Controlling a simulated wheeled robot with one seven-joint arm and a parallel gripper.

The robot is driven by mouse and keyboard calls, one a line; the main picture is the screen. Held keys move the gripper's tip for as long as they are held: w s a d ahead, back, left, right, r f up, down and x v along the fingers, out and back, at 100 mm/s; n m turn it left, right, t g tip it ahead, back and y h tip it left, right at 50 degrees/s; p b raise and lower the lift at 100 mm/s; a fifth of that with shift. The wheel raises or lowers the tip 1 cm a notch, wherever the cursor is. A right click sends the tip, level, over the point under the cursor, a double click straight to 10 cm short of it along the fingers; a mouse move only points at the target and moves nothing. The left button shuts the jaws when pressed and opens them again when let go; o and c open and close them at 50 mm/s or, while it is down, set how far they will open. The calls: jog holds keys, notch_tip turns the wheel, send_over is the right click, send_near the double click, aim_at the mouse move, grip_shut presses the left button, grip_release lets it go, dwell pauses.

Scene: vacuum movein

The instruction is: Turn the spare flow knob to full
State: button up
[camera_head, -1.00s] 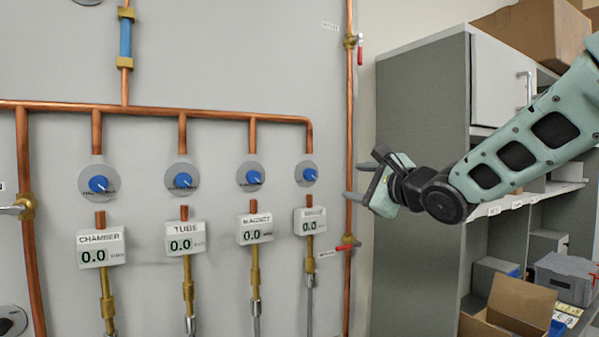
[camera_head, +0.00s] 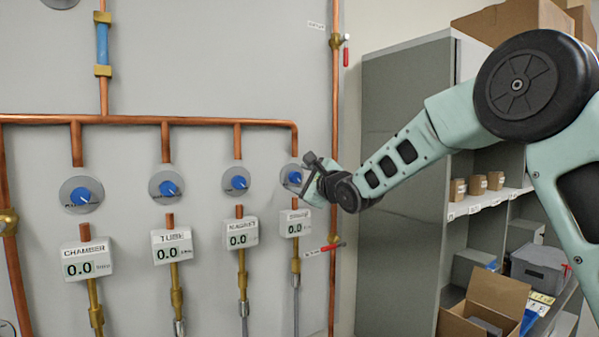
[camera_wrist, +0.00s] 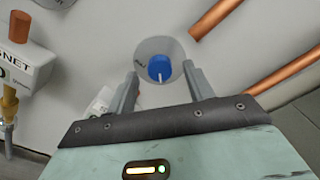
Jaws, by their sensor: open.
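The spare flow knob (camera_head: 294,178) is the rightmost of the row of blue knobs on the grey wall panel. It is a blue knob with a white pointer on a round grey dial, partly hidden by my gripper in the head view. In the wrist view the knob (camera_wrist: 160,68) sits ahead, between the two fingertips, with its pointer toward the bottom of the picture. My gripper (camera_wrist: 160,80) is open around the knob's line, with a gap on each side. The meter below it (camera_head: 295,223) shows what looks like 0.0.
Other knobs for chamber (camera_head: 81,195), tube (camera_head: 167,188) and magnet (camera_head: 236,181) sit to the left, each above a 0.0 meter. A vertical copper pipe (camera_head: 335,110) with red-handled valves runs close to the right. A grey shelf cabinet (camera_head: 400,200) stands farther right.

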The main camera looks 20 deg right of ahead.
jog(key=shift+w+a, duration=0.25)
jog(key=shift+w, duration=0.45)
jog(key=c, duration=1)
jog(key=shift+n, duration=0.3)
